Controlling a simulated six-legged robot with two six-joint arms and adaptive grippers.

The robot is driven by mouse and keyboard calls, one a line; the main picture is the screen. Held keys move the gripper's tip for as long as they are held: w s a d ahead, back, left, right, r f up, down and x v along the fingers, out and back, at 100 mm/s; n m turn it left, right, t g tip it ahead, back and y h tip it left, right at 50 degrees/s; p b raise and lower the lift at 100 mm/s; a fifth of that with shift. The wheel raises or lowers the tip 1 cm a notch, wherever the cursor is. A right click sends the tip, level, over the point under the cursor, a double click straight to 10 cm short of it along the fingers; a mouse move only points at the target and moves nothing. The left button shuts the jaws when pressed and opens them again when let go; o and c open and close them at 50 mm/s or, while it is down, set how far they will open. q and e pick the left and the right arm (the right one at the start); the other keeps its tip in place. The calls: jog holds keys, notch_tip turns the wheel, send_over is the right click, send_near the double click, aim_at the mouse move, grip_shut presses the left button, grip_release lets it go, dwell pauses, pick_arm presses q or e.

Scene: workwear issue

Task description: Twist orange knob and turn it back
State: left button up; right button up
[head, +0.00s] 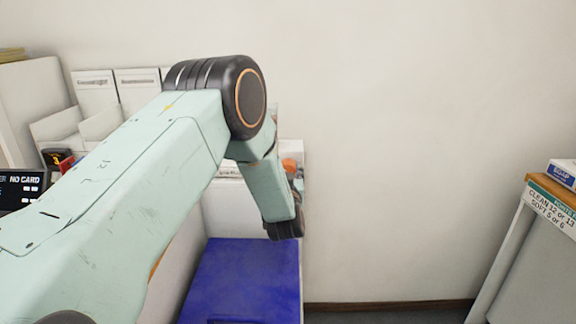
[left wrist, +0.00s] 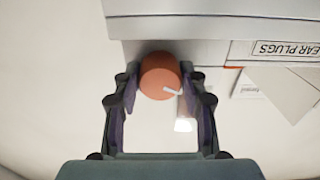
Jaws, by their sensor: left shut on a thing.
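The orange knob (left wrist: 158,70) is round, with a pale pointer mark near its edge, and sits against a pale grey surface in the left wrist view. My left gripper (left wrist: 160,82) has one finger on each side of the knob and is shut on it. In the head view, a small orange patch of the knob (head: 289,165) shows just right of my left arm. My arm hides most of the gripper there. My right gripper is in neither view.
A label reading EAR PLUGS (left wrist: 285,49) is beside the knob in the left wrist view. A blue panel (head: 240,280) lies below my arm. White holders (head: 97,90) and a dark NO CARD display (head: 22,188) are left. A shelf unit (head: 545,195) stands right.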

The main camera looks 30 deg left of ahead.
pick_arm(q)
jog(key=m+p, duration=0.1)
jog(key=m, duration=0.1)
jog(key=m+p, duration=0.1)
jog(key=m, duration=0.1)
jog(key=m+p, duration=0.2)
jog(key=shift+a+r+m, duration=0.1)
jog(key=shift+r+m, duration=0.15)
jog(key=shift+m, duration=0.05)
jog(key=m+p, duration=0.1)
jog(key=m, duration=0.2)
jog(key=shift+m+p, duration=0.75)
jog(key=shift+m, duration=0.75)
jog(key=o, duration=1.1)
jog(key=shift+f, duration=0.1)
jog(key=shift+o, duration=0.2)
jog(key=shift+f, duration=0.1)
jog(key=v, duration=0.8)
